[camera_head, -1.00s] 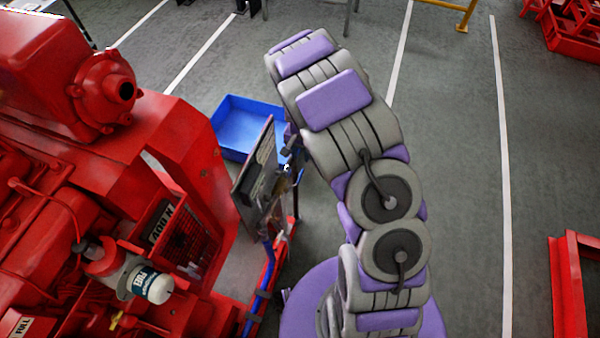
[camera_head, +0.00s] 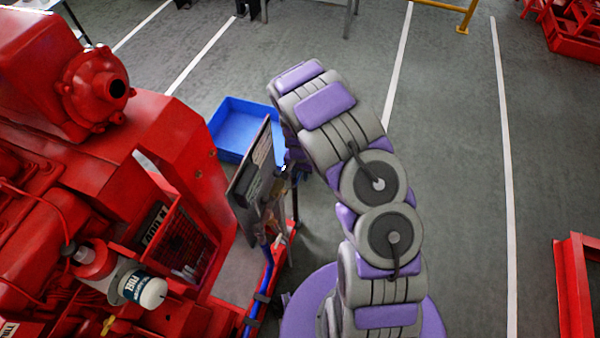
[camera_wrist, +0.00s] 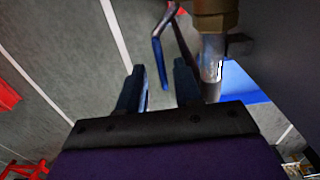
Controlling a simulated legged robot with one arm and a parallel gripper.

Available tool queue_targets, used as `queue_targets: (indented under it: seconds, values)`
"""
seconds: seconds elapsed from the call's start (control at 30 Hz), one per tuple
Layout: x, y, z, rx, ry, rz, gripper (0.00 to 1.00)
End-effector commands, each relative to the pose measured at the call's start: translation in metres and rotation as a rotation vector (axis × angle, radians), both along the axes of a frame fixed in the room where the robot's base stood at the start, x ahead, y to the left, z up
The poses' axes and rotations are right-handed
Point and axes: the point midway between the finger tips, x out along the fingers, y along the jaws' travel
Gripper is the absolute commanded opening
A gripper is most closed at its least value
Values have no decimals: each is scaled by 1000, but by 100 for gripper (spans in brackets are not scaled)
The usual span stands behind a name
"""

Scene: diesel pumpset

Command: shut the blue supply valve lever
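The blue supply valve lever (camera_wrist: 161,62) shows in the wrist view as a thin blue bar, bent at its upper end and hanging down. To its right are a brass valve fitting (camera_wrist: 214,24) and a shiny metal pipe (camera_wrist: 211,66). My gripper (camera_wrist: 160,68) is open, its two dark fingers apart. The lever's lower part appears in the gap between the fingertips, with no clear contact; depth is hard to tell. In the head view, my gripper (camera_head: 288,165) is small and partly hidden beside the upright panel (camera_head: 250,180); the lever cannot be made out there.
The red pumpset (camera_head: 110,170) fills the left side of the head view. A blue tray (camera_head: 236,132) lies on the floor behind the panel. Blue hose (camera_head: 264,282) runs along the red base frame. The grey floor to the right is mostly clear.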

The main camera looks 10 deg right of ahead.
Motion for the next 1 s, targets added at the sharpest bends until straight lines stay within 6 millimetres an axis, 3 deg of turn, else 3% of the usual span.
queue_targets:
  seconds: [0.07, 0.4, 1.0]
  values:
    - [0, 0, 0, 0, 0, 0, 33]
    - [0, 0, 0, 0, 0, 0, 1]
    - [2, 0, 1, 0, -4, 0, 0]
